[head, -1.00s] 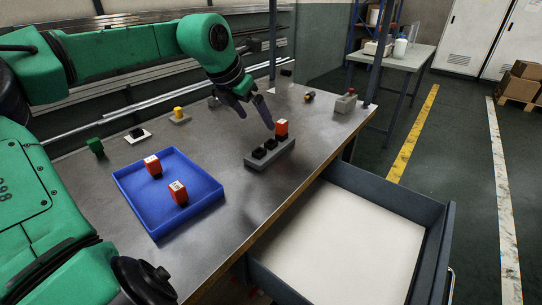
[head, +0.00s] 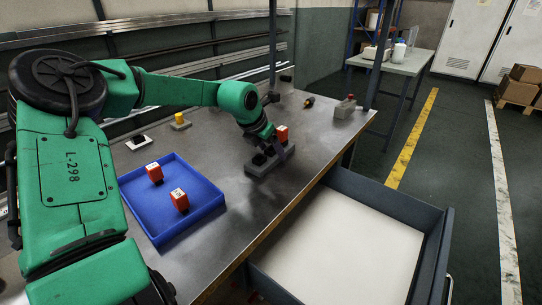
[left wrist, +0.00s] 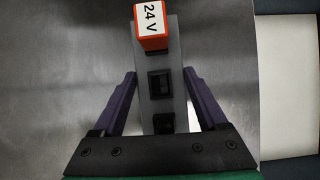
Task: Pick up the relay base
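The relay base (head: 274,165) is a grey bar with black sockets, lying on the metal workbench near its front edge. An orange relay (head: 282,133) stands on its far end; in the left wrist view this relay (left wrist: 151,27) reads "24 V". My left gripper (head: 262,150) is down over the base. In the left wrist view its open purple fingers (left wrist: 160,77) lie on either side of the grey base (left wrist: 176,90), the right fingertip very close to its edge. Whether they touch it I cannot tell. My right gripper is not in view.
A blue tray (head: 211,205) with two orange relays stands left of the base. A yellow-topped button (head: 180,120), a black-and-white part (head: 138,142) and a grey box with a red top (head: 345,107) stand farther back. An open drawer (head: 345,240) juts out at the front right.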

